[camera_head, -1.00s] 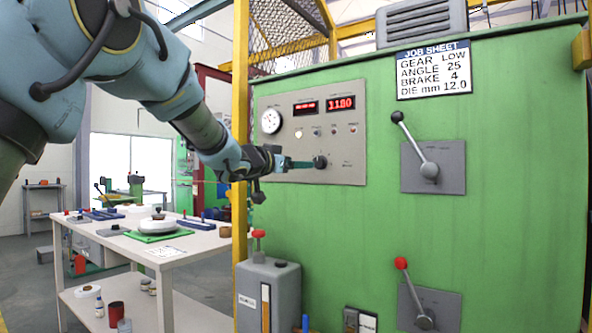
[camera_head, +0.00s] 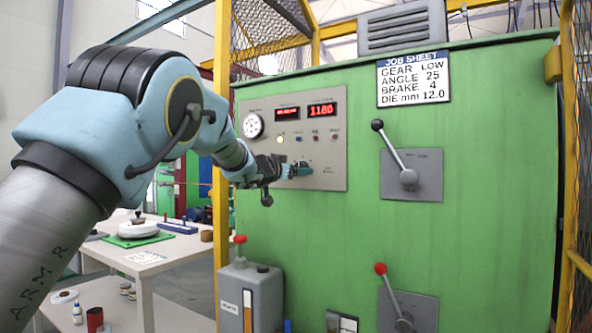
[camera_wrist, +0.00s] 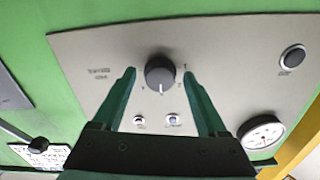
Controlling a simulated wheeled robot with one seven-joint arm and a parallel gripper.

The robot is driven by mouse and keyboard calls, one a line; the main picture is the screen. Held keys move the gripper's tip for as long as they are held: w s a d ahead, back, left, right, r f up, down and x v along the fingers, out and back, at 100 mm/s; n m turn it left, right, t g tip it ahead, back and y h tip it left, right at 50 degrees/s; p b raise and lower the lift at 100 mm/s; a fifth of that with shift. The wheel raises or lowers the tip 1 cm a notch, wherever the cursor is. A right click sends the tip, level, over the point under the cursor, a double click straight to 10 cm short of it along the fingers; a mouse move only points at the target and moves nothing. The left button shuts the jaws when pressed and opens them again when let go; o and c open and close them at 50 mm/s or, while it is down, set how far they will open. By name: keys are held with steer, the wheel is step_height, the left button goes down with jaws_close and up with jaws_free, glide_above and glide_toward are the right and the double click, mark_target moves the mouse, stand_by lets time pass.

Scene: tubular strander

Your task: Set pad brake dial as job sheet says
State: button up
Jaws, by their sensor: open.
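The job sheet (camera_head: 413,78) on the green machine reads gear low, angle 25, brake 4, die 12.0 mm. A dark round knob (camera_wrist: 159,70) on the grey panel (camera_wrist: 85,52) has a white mark pointing down in the wrist view; the lettering near it is too blurred to read. My gripper (camera_wrist: 159,75) is open, with one green finger on each side of the knob; I cannot tell whether they touch it.
The panel holds a round gauge (camera_head: 253,125), red displays (camera_head: 322,110) and small buttons. A black-knobbed lever (camera_head: 408,178) is to the right, a red-knobbed lever (camera_head: 403,322) below. A grey box with a red knob (camera_head: 250,290) stands below; a table (camera_head: 147,258) is at left.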

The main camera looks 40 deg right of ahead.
jaws_close()
stand_by(0.4)
steer(key=shift+m, duration=0.4)
steer(key=shift+w+m+b, duration=0.1)
steer(key=shift+m+b, duration=1.3)
steer(key=shift+m, duration=3.1)
jaws_free()
